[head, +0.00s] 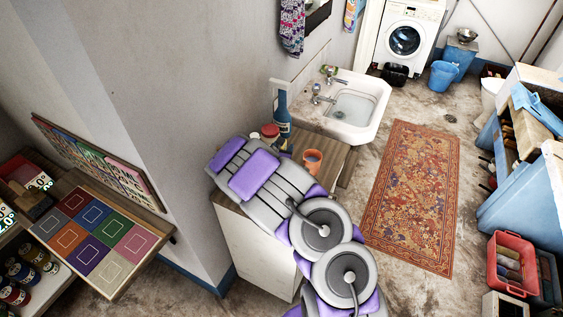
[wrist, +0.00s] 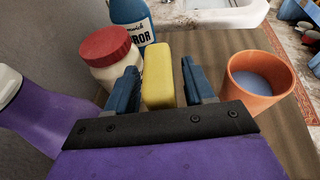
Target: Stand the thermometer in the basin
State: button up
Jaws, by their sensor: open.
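The white basin (head: 377,110) with two taps is fixed to the wall beyond the wooden counter; its near edge shows at the top of the wrist view (wrist: 215,14). I cannot make out a thermometer for certain in either view. My gripper (wrist: 158,68) is open over the counter. A yellow block with rounded edges (wrist: 158,75) stands between its blue fingers, with a gap visible at least on the right; I cannot tell what the block is. In the head view my arm hides most of the gripper.
A red-lidded jar (wrist: 107,62) is close by the left finger. A blue bottle (wrist: 132,18) stands behind. An orange cup with bluish contents (wrist: 258,84) is to the right. Bare counter (wrist: 215,62) lies between block and cup. A patterned rug (head: 412,195) covers the floor.

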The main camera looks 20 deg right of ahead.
jog(key=shift+d, duration=0.35)
jog(key=c, duration=0.5)
jog(key=shift+a, duration=0.2)
grip_shut()
